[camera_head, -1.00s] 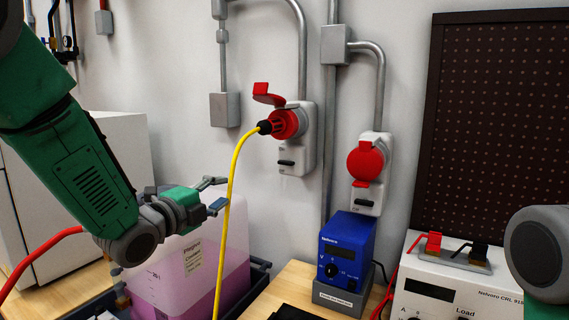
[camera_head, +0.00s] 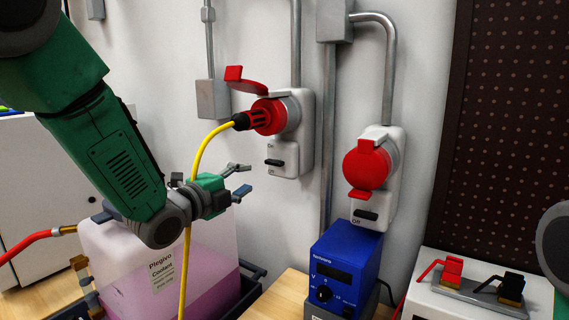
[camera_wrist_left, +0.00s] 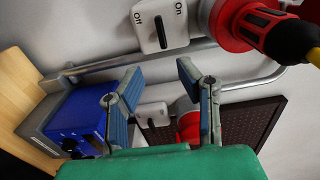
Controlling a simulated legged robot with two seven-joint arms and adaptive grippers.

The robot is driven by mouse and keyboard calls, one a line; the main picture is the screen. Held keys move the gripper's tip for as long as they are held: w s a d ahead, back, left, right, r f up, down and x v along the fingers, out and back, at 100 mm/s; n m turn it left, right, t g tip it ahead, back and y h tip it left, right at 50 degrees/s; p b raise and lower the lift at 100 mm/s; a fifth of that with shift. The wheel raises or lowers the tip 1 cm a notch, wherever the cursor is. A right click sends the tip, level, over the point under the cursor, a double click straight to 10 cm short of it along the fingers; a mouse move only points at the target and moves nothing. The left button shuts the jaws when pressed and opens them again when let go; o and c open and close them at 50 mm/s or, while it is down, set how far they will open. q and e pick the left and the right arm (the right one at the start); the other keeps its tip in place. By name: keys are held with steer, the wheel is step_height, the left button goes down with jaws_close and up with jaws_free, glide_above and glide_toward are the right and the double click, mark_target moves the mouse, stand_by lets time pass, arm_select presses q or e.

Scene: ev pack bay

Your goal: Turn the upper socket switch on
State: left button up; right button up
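The upper socket (camera_head: 303,135) is a light grey wall box with its red lid raised and a red plug (camera_head: 265,118) in it. Its black switch handle (camera_head: 274,162) lies crosswise below the plug. The wrist view shows this handle (camera_wrist_left: 161,32) between the Off and On marks; I cannot tell its setting for sure. My left gripper (camera_head: 241,180) is open and empty, left of and slightly below the switch in the head view, apart from it. In the wrist view its fingers (camera_wrist_left: 160,75) spread below the switch. My right gripper is out of view.
The yellow cable (camera_head: 203,146) hangs from the plug, passing behind my left gripper. The lower socket (camera_head: 391,162), with lid closed, is to the right. A coolant jug (camera_head: 222,245), blue power unit (camera_head: 346,262) and white load unit (camera_head: 465,308) stand below.

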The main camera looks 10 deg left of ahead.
mark_target(271, 161)
arm_select(q)
steer(key=p+x, duration=0.2)
steer(key=x, duration=1)
steer(key=shift+r, duration=0.2)
steer(key=shift+w+d, duration=0.2)
steer(key=shift+w, duration=0.1)
steer(key=shift+a+f, duration=0.1)
steer(key=shift+a, duration=0.5)
steer(key=shift+c, duration=0.8)
jaws_close()
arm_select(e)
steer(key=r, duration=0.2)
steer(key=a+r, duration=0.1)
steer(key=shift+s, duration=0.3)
